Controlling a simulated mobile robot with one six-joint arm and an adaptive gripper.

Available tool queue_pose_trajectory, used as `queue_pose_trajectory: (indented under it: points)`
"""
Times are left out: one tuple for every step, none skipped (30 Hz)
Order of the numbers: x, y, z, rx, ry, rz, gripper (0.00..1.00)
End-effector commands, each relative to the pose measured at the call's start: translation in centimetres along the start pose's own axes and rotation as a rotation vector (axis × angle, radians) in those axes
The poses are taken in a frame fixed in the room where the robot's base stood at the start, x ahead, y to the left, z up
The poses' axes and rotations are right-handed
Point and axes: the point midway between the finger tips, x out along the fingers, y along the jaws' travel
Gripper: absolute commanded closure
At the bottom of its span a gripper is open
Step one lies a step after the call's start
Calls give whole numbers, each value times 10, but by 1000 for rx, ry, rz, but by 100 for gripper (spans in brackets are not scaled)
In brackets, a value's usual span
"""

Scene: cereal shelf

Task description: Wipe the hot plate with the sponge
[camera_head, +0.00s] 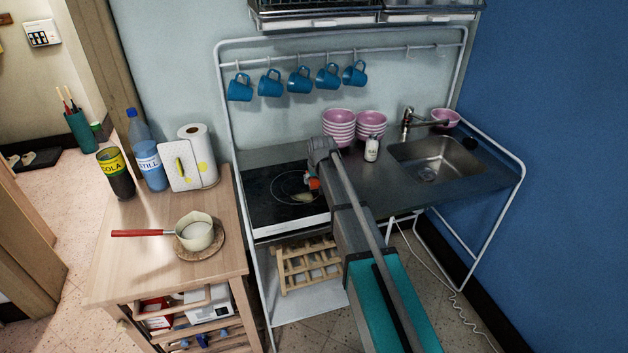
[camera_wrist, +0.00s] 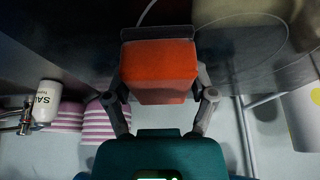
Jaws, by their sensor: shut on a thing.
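The hot plate (camera_head: 262,198) is a black glass panel with ring markings and a white front edge, set at the left end of the counter. It also shows in the wrist view (camera_wrist: 240,45) at the upper right. My gripper (camera_head: 309,182) is over the right part of the hot plate. In the wrist view my gripper (camera_wrist: 160,82) is shut on an orange sponge (camera_wrist: 158,68) with a dark layer on its far side. The sponge shows only as a small orange patch in the head view (camera_head: 313,183). I cannot tell whether it touches the plate.
Pink bowl stacks (camera_head: 338,127) and a white bottle (camera_head: 371,149) stand right of the plate, before the sink (camera_head: 436,160). Blue mugs (camera_head: 300,80) hang above. A wooden trolley (camera_head: 130,262) at left holds a saucepan (camera_head: 196,232), bottles and a paper roll.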

Motion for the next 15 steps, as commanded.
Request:
queue_pose_trajectory:
  points:
    - [0, 0, 0, 0, -1, 1, 65]
    - [0, 0, 0, 0, -1, 1, 65]
    - [0, 1, 0, 0, -1, 1, 65]
    - [0, 1, 0, 0, -1, 1, 65]
    - [0, 1, 0, 0, -1, 1, 65]
    - [0, 2, 0, 1, -1, 1, 65]
    - [0, 3, 0, 1, -1, 1, 65]
    - [0, 4, 0, 1, -1, 2, 65]
    - [0, 6, 0, 1, -1, 2, 65]
    - [0, 8, -1, 2, -1, 2, 65]
    - [0, 10, -1, 2, -1, 2, 66]
    - [0, 12, -1, 2, -1, 2, 66]
    - [0, 14, -1, 3, -1, 2, 66]
    - [0, 16, -2, 2, -1, 2, 66]
    - [0, 18, -2, 2, -1, 2, 66]
